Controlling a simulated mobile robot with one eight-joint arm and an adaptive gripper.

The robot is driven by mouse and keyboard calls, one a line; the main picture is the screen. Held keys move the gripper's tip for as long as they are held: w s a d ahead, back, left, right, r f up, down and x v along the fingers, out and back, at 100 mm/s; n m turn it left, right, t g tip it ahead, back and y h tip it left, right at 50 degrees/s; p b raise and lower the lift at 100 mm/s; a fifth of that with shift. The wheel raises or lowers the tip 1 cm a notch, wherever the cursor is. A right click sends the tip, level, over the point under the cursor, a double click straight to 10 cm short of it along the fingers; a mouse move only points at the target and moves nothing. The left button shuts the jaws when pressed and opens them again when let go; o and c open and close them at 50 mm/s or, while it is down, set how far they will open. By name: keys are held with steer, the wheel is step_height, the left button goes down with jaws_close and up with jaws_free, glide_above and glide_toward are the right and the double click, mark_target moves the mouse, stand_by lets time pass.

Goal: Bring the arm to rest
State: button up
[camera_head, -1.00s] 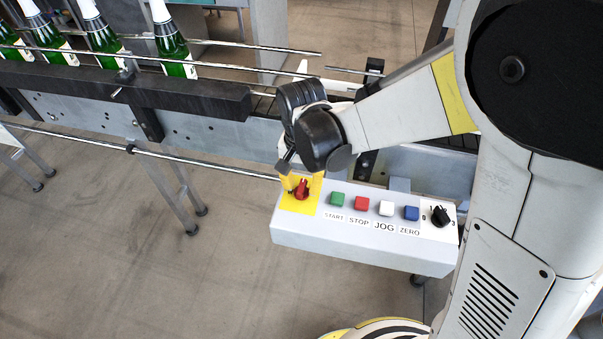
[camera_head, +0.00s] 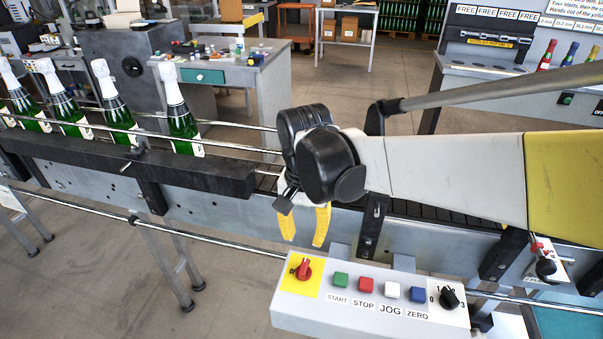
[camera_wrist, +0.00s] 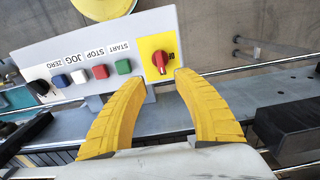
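My gripper (camera_head: 304,226) hangs above and behind the control box (camera_head: 345,322), with its two yellow fingers apart and nothing between them. In the wrist view the gripper (camera_wrist: 160,80) shows open and empty, its fingertips pointing toward the box. The red rotary switch (camera_head: 304,268) sits on a yellow plate at the box's left end; it also shows in the wrist view (camera_wrist: 160,60). The fingers are clear of the switch in the head view. My arm reaches in from the right.
A conveyor (camera_head: 235,202) with metal rails runs behind the box, carrying several green bottles (camera_head: 183,122) at the left. Buttons and a black selector knob (camera_head: 449,298) line the box. Open floor (camera_head: 90,255) lies front left.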

steer(key=s+d+r+n+t, duration=0.1)
steer(key=s+d+r+t, duration=0.1)
steer(key=d, duration=0.7)
steer(key=s+d+r+n+t, duration=0.2)
steer(key=s+d+t, duration=0.3)
steer(key=s+d, duration=0.2)
steer(key=shift+d, duration=0.85)
steer(key=shift+s, duration=0.1)
stand_by(0.5)
